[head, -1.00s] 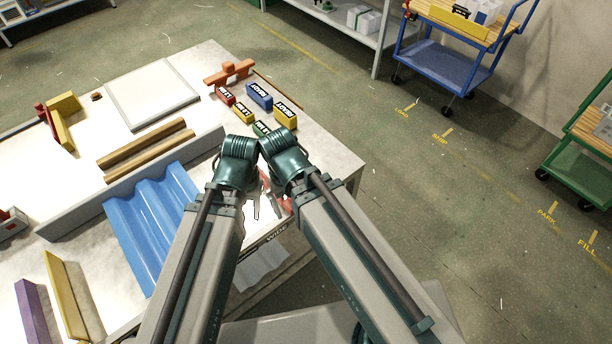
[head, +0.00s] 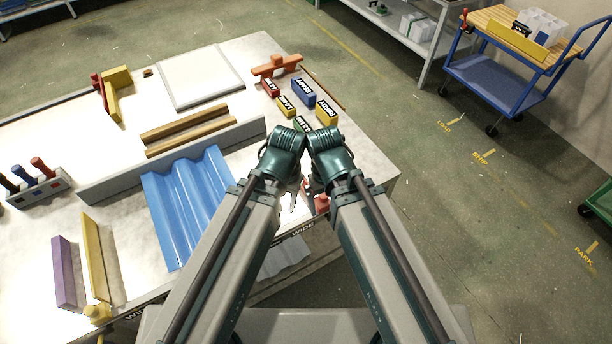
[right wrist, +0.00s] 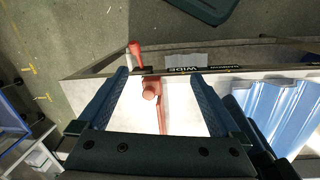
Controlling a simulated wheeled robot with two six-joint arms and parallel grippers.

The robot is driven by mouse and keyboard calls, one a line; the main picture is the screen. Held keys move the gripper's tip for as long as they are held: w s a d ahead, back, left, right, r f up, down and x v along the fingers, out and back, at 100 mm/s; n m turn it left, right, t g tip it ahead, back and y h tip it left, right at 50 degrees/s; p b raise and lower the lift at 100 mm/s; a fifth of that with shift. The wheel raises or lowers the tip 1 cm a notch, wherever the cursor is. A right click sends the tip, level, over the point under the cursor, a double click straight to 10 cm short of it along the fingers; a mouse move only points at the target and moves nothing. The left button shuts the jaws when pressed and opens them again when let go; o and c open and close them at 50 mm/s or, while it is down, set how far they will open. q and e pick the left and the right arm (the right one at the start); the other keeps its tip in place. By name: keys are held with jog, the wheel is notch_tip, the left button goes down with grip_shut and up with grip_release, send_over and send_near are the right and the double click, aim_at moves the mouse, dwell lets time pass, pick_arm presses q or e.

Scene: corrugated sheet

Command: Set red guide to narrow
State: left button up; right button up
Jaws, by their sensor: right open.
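The red guide (right wrist: 162,115) is a red bar with a round knob, lying on the pale table near its front edge in the right wrist view. A small red part of it shows between my arms in the head view (head: 320,203). A red handle (right wrist: 135,48) stands out at the edge. The WIDE label (right wrist: 182,70) is just right of the knob, with the NARROW label (right wrist: 219,67) further right. My right gripper (right wrist: 160,75) is open, its fingers either side of the knob, apart from it. My left gripper (head: 291,203) is partly hidden by its arm; its opening is unclear.
A blue corrugated sheet (head: 188,205) lies left of my arms, against a grey rail (head: 180,155). Labelled blocks (head: 303,93) stand beyond my wrists. Purple (head: 64,272) and yellow (head: 95,256) bars lie at the left. A blue cart (head: 497,80) stands on the floor at right.

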aim_at(324, 195)
dwell(0.4)
jog(key=shift+c, duration=0.4)
jog(key=w, duration=0.3)
jog(key=w+n, duration=0.1)
jog(key=w, duration=0.3)
jog(key=w+n+y+p, duration=0.1)
jog(key=w, duration=0.3)
jog(key=shift+w+a+r, duration=0.2)
jog(key=shift+w+r, duration=0.05)
jog(key=shift+r, duration=0.15)
jog(key=c, duration=0.4)
jog(key=shift+o, duration=0.2)
jog(key=f+b, duration=1.4)
jog(key=shift+s, duration=0.2)
jog(key=shift+r, duration=0.1)
grip_shut()
